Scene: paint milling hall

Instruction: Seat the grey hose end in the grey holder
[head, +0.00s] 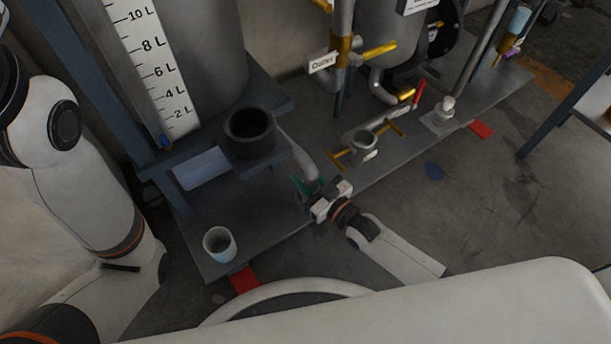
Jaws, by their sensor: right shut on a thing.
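A grey hose (304,160) curves out from beside the dark cup on the stand and runs down to my right gripper (314,186). My right gripper is shut on the hose's end, and its fingers hide most of that end. An open-topped grey fitting with brass levers (364,145), which looks like the grey holder, stands on the grey base plate, to the right of and beyond the gripper. The hose end and this fitting are apart. My left arm shows at the left, but its gripper is not in view.
A dark open cup (250,134) stands on the stand by the marked tank (206,50). A small light cup (219,244) sits at the plate's near left. Brass valves (345,50) and pipes rise behind. A white-topped fitting (444,110) is farther right. Open floor (450,200) lies right.

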